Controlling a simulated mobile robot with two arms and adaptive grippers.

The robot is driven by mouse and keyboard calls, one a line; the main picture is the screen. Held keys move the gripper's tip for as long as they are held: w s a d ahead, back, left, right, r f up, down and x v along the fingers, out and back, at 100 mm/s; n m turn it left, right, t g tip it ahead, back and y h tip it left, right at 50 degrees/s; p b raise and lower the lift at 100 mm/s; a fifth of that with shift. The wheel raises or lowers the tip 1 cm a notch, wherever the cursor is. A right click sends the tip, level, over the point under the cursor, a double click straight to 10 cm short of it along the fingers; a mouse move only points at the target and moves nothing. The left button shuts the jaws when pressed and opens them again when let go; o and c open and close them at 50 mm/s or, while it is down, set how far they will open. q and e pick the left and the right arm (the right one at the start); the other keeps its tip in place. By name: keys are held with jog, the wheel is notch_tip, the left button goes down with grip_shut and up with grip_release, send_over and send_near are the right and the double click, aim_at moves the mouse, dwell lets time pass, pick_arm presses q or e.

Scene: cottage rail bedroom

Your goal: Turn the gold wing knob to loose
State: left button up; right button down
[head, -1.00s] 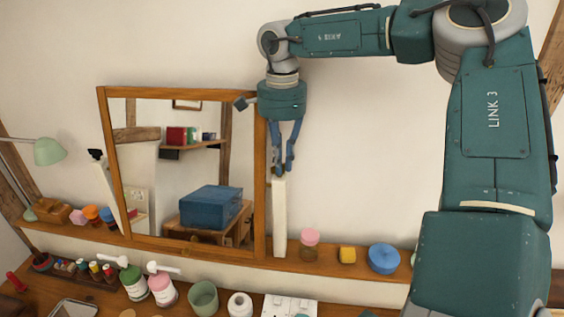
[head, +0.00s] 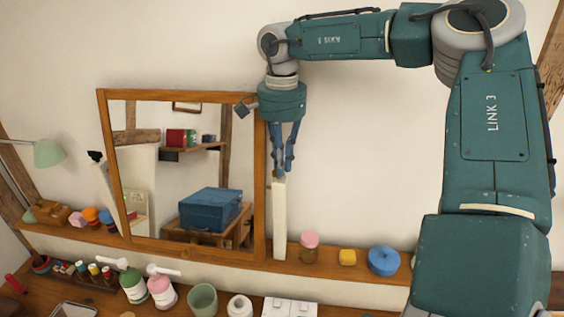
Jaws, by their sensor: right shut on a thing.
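My right gripper (head: 282,174) points straight down at the top of the white post on the right side of the wood-framed mirror (head: 183,250). Its blue fingers are shut on the gold wing knob at the top of that post. The knob is almost wholly hidden by the fingers, so its angle cannot be told. The white post (head: 279,220) stands upright on the wooden shelf. A second, tilted white post with a black knob (head: 96,156) is at the mirror's left side. My left gripper is not in view.
The shelf holds a pink-lidded jar (head: 310,245), a yellow block (head: 347,257) and a blue round tin (head: 383,260) right of the post. Bottles (head: 133,284), a green cup (head: 203,298) and a white roll (head: 239,306) stand below in front. The wall right of the post is bare.

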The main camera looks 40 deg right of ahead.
jog(key=c, duration=1.8)
grip_release()
jog(key=shift+r, duration=0.15)
notch_tip(320, 180, up, 12)
